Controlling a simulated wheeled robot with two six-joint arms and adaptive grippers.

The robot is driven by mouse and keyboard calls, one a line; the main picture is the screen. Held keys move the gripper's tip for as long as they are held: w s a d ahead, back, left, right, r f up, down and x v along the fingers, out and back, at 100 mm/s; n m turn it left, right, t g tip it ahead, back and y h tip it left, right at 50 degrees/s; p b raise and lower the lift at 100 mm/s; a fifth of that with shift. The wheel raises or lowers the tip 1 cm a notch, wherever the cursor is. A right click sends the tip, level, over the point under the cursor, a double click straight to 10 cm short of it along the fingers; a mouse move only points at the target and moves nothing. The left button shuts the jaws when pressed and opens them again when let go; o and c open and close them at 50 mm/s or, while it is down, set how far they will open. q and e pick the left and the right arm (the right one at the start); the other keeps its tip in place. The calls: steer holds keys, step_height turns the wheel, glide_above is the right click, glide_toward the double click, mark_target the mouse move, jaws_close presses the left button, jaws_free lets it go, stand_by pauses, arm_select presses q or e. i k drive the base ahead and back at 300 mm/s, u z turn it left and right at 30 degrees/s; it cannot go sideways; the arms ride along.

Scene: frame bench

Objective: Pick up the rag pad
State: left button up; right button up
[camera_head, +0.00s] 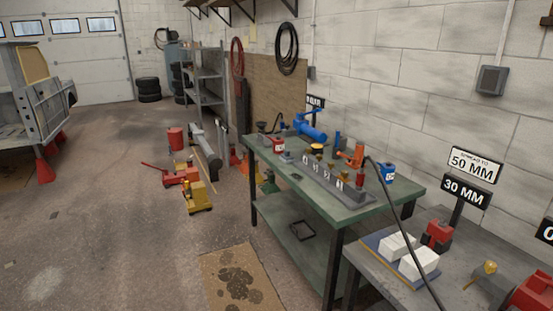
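Two white, block-like pads lie on a blue mat (383,246) on the grey bench at the lower right. The farther white pad (397,246) and the nearer white pad (419,262) sit side by side. Either could be the rag pad; I cannot tell which from this distance. Neither of my grippers is in view.
A green bench (270,152) holds a blue tool (310,129), a grey rack (330,180), an orange tool (354,155) and a blue can (386,173). A dark cable (408,225) hangs across the grey bench (445,292). A red item (438,235) stands beside the pads.

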mark_target(286, 158)
steer(key=z, duration=0.2)
steer(key=i, duration=1.45)
steer(key=u, duration=0.2)
